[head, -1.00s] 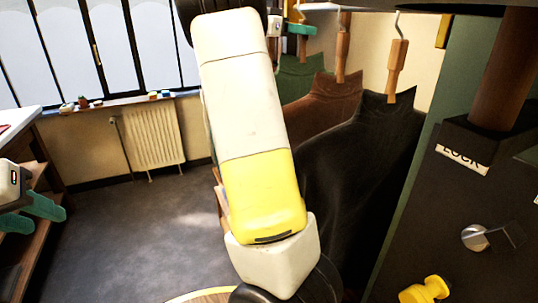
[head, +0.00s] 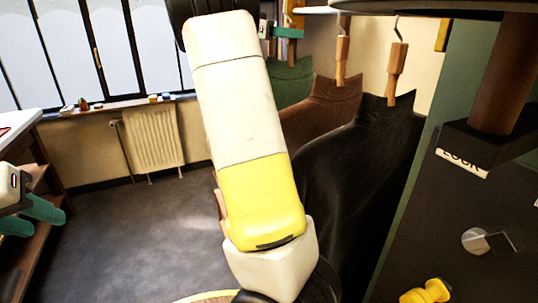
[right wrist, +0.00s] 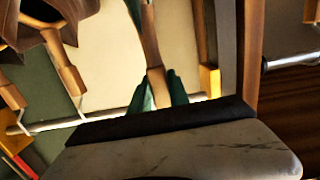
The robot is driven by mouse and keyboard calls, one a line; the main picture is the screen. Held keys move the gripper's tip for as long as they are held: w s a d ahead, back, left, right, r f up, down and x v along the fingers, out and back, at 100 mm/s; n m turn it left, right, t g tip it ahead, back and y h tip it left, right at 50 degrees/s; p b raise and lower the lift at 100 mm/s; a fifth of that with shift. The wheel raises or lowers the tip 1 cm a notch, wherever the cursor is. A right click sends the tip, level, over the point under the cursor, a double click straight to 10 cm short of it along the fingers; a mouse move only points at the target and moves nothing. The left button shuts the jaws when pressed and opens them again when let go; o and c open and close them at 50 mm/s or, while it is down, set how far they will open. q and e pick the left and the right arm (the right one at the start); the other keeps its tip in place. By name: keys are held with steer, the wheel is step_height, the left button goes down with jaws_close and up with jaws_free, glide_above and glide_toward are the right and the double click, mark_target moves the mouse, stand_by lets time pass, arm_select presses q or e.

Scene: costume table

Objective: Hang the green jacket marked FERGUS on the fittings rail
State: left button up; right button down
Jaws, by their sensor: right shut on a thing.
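A green garment (head: 291,84), likely the jacket, hangs behind my right arm in the head view, with its lower part hidden. No FERGUS marking is readable. My right gripper (head: 288,33) has teal fingers just above the green garment. In the right wrist view my right gripper (right wrist: 160,92) is shut on a wooden hanger handle (right wrist: 154,78). My left gripper (head: 32,217) is at the left edge of the head view, open and empty, away from the garments. A metal rail (right wrist: 95,116) crosses the right wrist view behind the fingers.
A brown garment (head: 322,105) and a black garment (head: 365,150) hang beside the green one, with wooden hanger handles (head: 396,70) above. The floor (head: 130,230) at left is clear.

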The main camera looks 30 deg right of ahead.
steer(key=shift+a+r, duration=0.1)
steer(key=shift+a, duration=0.15)
steer(key=w+a+r, duration=0.1)
steer(key=a, duration=1.4)
steer(key=shift+w+a, duration=0.4)
stand_by(0.4)
